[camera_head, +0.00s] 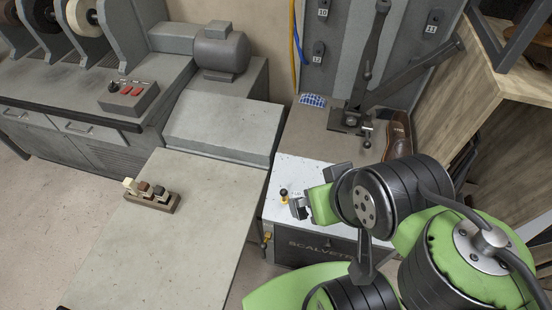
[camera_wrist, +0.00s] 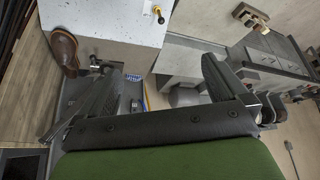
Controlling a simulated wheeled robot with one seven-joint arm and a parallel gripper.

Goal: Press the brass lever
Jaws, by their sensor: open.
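A brass-coloured fitting (camera_head: 266,241) sticks out at the front left side of the machine, below its white top plate (camera_head: 312,170). A small yellow piece with a dark knob (camera_head: 284,195) stands on the plate near its left edge. I cannot tell for certain which of the two is the brass lever. A small brass-coloured knob (camera_wrist: 160,15) shows at the plate's edge in the wrist view. My gripper (camera_head: 300,207) is over the plate's front part, just right of the yellow piece. In the wrist view my gripper (camera_wrist: 160,85) is open, with nothing between its fingers.
A brown shoe (camera_head: 398,136) stands at the right, behind my arm. Dark lever arms (camera_head: 369,70) rise at the back of the machine. A grey table (camera_head: 190,240) at the left bears a block with small pieces (camera_head: 151,196). A control box with red switches (camera_head: 128,97) lies farther left.

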